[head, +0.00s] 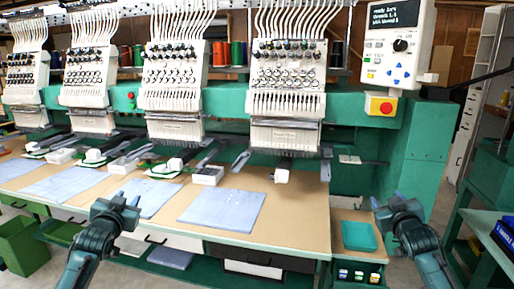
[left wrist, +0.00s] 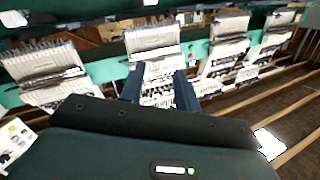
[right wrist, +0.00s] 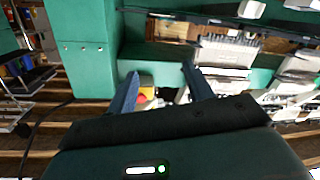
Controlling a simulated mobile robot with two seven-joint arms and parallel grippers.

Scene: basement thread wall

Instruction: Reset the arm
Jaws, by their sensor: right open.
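My left gripper (head: 126,199) is in front of the machine table's front edge at the left. In the left wrist view its two fingers (left wrist: 156,80) stand apart with nothing between them that it holds. My right gripper (head: 388,201) is in front of the machine's right end, right of the teal tray. In the right wrist view its fingers (right wrist: 161,80) are spread and empty. Both arms come up from the bottom of the head view, bent at the wrists. Neither gripper touches anything that I can see.
A green embroidery machine with several white heads (head: 288,75) stands ahead. Blue cloths (head: 222,206) lie on its tan table (head: 290,215). A teal tray (head: 360,236) sits on a side stand. A control panel (head: 396,45) is above right. A green bin (head: 22,245) stands at left.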

